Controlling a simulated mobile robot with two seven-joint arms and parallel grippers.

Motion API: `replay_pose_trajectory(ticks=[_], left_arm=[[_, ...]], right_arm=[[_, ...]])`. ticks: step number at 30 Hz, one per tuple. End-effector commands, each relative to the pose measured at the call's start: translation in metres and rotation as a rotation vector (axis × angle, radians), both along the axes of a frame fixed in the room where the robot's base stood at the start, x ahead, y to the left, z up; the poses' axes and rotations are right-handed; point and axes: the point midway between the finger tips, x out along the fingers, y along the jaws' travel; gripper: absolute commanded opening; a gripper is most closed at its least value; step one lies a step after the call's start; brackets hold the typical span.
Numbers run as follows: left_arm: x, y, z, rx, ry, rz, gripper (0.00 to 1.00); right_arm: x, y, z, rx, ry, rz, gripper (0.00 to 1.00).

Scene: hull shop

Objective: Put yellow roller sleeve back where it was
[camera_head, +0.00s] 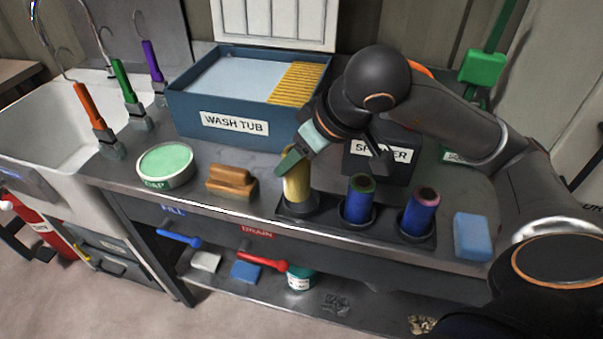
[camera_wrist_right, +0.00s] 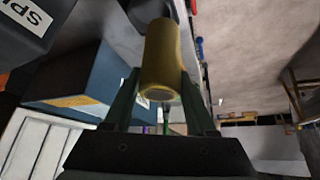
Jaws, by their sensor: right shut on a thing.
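The yellow roller sleeve (camera_head: 297,187) stands nearly upright at the left cup of the dark rack (camera_head: 390,237) on the counter. My right gripper (camera_head: 294,160) is shut on its upper part, coming from above and behind. In the right wrist view the sleeve (camera_wrist_right: 162,60) sits between the two fingers (camera_wrist_right: 165,98). The sleeve's lower end is at the left cup; I cannot tell whether it rests on the bottom. Two blue sleeves, one with a green end (camera_head: 359,199) and one with a maroon end (camera_head: 419,211), stand in the other cups. My left gripper is not in view.
A blue wash tub (camera_head: 190,118) with a yellow ribbed grid stands behind. A dark spinner box (camera_head: 385,163) is behind the rack. A wooden brush (camera_head: 231,182), a soap dish (camera_head: 166,167) and a blue sponge (camera_head: 473,237) lie on the counter. Its front edge is close to the rack.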

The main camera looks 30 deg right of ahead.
Motion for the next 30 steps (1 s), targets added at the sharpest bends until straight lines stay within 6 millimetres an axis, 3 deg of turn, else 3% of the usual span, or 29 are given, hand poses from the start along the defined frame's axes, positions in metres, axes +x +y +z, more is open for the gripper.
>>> replay_pose_trajectory(ticks=[3,12,18,30], left_arm=[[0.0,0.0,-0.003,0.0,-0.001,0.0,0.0],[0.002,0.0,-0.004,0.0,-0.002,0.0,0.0],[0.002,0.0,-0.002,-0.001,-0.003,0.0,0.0],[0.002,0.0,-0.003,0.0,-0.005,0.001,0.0]], right_arm=[[0.007,-0.011,-0.017,-0.002,0.004,-0.003,0.0],[0.016,-0.022,-0.035,-0.002,0.003,-0.001,0.0],[0.016,-0.02,-0.056,0.001,0.002,0.001,0.0],[0.016,-0.02,-0.062,0.0,-0.002,0.001,0.0]])
